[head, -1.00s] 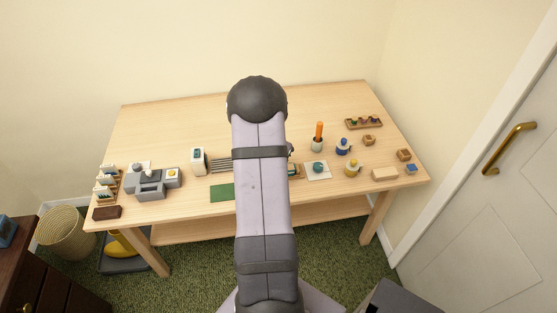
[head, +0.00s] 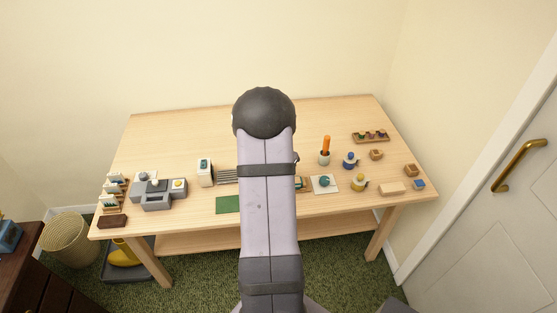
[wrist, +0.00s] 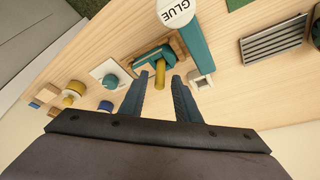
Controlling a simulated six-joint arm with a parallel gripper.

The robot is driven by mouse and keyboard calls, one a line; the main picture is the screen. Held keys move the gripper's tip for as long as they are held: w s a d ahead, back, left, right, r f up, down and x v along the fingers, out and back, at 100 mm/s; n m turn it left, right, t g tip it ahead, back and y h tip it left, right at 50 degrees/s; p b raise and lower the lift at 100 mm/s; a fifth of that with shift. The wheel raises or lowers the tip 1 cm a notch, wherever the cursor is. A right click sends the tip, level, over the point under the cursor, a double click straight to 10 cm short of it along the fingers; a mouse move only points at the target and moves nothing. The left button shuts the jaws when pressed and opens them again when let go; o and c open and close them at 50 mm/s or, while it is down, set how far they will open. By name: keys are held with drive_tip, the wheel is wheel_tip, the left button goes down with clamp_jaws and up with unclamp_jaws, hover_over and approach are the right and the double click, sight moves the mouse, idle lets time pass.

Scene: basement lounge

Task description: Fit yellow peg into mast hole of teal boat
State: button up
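The teal boat (wrist: 150,57) sits in a wooden cradle in the wrist view. In the head view only a small piece beside my arm (head: 299,183) shows, and my arm hides the rest. The yellow peg (wrist: 160,74) shows between my fingertips, overlapping the boat's near side. It looks upright at the boat, but I cannot tell how deep it sits in the mast hole. My gripper (wrist: 161,80) is open, with one blue finger on each side of the peg and a visible gap to each. The gripper is hidden in the head view.
A white round top marked GLUE (wrist: 178,11) stands close behind the boat. A green mat (head: 228,204) lies left. The table's back is clear.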

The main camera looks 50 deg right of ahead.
drive_tip(key=b+v, duration=0.1)
drive_tip(key=v, duration=0.8)
drive_tip(key=shift+r, duration=0.3)
drive_tip(key=w+a+f+n+y, duration=0.2)
drive_tip(key=a+n, duration=0.6)
drive_tip(key=a, duration=1.2)
drive_tip(key=s+a+n+y, duration=0.1)
drive_tip(key=s+a+n, duration=0.3)
drive_tip(key=a, duration=0.5)
drive_tip(key=s+a+f+n+y, duration=0.1)
drive_tip(key=s+a+n, duration=0.3)
drive_tip(key=a, duration=0.6)
drive_tip(key=shift+s+f+n+y, duration=0.3)
drive_tip(key=shift+s+f+n, duration=0.1)
drive_tip(key=shift+n, duration=0.1)
wheel_tip(320, 180, up, 5)
drive_tip(key=p, duration=0.4)
wheel_tip(320, 180, down, 23)
drive_tip(key=b, duration=2.2)
